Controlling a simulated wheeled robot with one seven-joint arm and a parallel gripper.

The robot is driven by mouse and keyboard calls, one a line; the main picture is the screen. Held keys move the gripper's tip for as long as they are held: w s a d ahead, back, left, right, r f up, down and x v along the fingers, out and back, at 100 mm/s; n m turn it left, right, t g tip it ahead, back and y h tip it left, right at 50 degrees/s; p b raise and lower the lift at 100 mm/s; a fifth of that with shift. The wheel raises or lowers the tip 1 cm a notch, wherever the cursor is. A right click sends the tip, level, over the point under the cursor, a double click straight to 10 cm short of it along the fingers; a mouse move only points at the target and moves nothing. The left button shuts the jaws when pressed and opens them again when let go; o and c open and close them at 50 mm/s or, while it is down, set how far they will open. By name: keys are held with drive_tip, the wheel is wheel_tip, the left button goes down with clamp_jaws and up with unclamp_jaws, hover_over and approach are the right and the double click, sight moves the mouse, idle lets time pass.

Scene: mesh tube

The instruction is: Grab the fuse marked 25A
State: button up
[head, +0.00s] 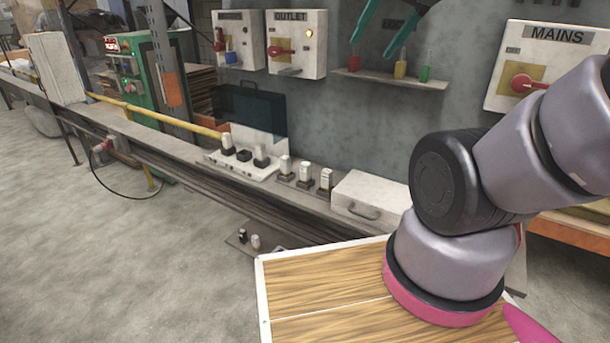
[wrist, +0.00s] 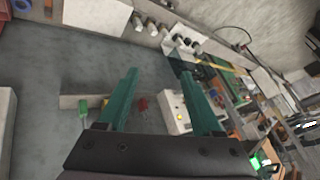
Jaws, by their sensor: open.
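Three white-topped fuses (head: 305,172) stand in a row on a dark base on the long ledge. To their left, a white holder (head: 238,170) carries more fuses, white (head: 228,144) and dark (head: 261,157). Two small fuse-like pieces, one dark (head: 242,235) and one pale (head: 255,241), stand on a low dark plate below the ledge. No rating can be read, so I cannot tell which is 25A. My gripper (head: 377,46) is open and empty, its teal fingers high before the wall, well above the ledge. In the wrist view its fingers (wrist: 160,76) are spread, and the fuse row is beyond them.
A white box with a handle (head: 370,197) sits right of the fuses. A dark open lid (head: 250,110) stands behind the holder. A wall shelf (head: 390,80) bears red, yellow and green pieces. An OUTLET box (head: 297,42) and MAINS box (head: 545,65) hang on the wall.

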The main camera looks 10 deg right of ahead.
drive_tip(key=shift+o, duration=0.4)
drive_tip(key=w+d+f+n+g+h, duration=0.3)
drive_tip(key=w+f+n+g+h, duration=0.2)
drive_tip(key=w+f+n, duration=0.45)
drive_tip(key=n+t+h, duration=0.3)
drive_tip(key=n+h, duration=0.4)
drive_tip(key=n, duration=0.6)
approach(310, 172)
drive_tip(key=s+d+r, duration=0.3)
drive_tip(key=d+r, duration=0.5)
drive_tip(key=r, duration=0.2)
drive_tip(key=a+f+n+t, duration=0.1)
drive_tip(key=a+f+n, duration=0.1)
drive_tip(key=f+n, duration=0.1)
drive_tip(key=w+a+f+n+t, duration=0.1)
drive_tip(key=a+f+n+t, duration=0.1)
drive_tip(key=f, duration=0.3)
drive_tip(key=w+a+f+n+t, duration=0.1)
drive_tip(key=a+f+n, duration=0.2)
drive_tip(key=f, duration=0.2)
drive_tip(key=shift+w+f+n, duration=0.1)
drive_tip(key=shift+w+n, duration=0.15)
drive_tip(key=shift+n, duration=0.1)
drive_tip(key=shift+y, duration=0.3)
drive_tip(key=x, duration=1)
drive_tip(key=shift+w+d, duration=0.2)
drive_tip(key=shift+w, duration=0.15)
clamp_jaws()
